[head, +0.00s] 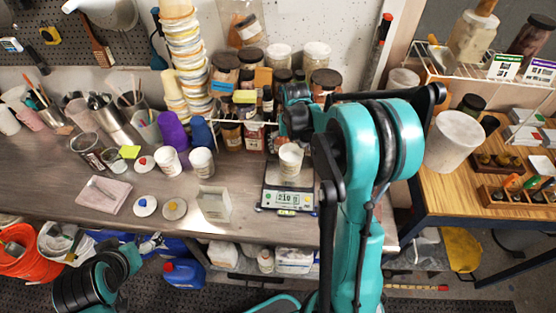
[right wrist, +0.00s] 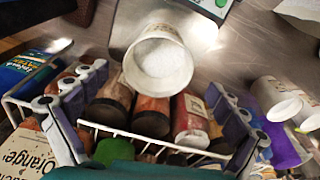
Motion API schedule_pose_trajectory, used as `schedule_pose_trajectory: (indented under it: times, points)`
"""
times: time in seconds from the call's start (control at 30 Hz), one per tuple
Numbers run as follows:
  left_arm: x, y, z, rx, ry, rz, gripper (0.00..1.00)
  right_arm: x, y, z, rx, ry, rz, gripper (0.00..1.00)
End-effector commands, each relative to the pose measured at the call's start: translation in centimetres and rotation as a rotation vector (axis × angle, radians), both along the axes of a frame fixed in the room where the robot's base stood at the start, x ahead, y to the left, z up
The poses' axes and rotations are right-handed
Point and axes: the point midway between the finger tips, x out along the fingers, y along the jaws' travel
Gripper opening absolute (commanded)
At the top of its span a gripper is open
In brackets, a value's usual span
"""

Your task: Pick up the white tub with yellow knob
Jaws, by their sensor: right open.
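In the head view a pale lid with a yellowish knob (head: 174,209) lies flat on the bench; I see no tub with a yellow knob on it. An open white tub (head: 290,160) stands on the digital scale (head: 264,199). In the right wrist view an open white tub (right wrist: 160,62) with white contents shows ahead, beyond the fingers. My right gripper (right wrist: 155,90) is open, with its fingers apart and nothing between them. In the head view the right gripper (head: 296,112) is near the jars behind the scale, partly hidden by my arm. My left gripper is out of view.
Two white tubs (head: 185,163) stand left of the scale, beside lids with a red knob (head: 145,163) and a blue knob (head: 144,206). A wire rack of jars (right wrist: 150,125) is close to my right fingers. A clear box (head: 214,204) stands near the bench front.

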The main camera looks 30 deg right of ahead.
Motion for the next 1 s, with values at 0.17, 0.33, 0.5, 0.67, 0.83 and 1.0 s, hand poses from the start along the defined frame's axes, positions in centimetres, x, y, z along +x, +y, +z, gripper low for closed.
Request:
schedule_pose_trajectory:
  times: [0.17,0.33,0.5,0.67,0.83,1.0]
  points:
    - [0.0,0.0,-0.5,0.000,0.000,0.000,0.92,0.2,-0.1,-2.3,0.000,0.000,0.000,0.97]
    - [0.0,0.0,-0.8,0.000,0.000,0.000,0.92,0.4,-0.3,-4.7,0.000,-0.001,0.001,0.97]
    - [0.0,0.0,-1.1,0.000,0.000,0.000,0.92,0.6,-0.4,-6.9,0.000,-0.001,0.001,0.97]
    - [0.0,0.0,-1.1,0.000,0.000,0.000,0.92,0.7,-0.4,-7.4,0.000,-0.001,0.001,0.97]
    - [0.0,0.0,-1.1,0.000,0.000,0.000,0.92,0.7,-0.4,-7.3,0.000,-0.001,0.001,0.90]
    - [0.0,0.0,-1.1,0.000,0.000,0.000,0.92,0.7,-0.4,-7.3,-0.001,-0.002,0.001,0.45]
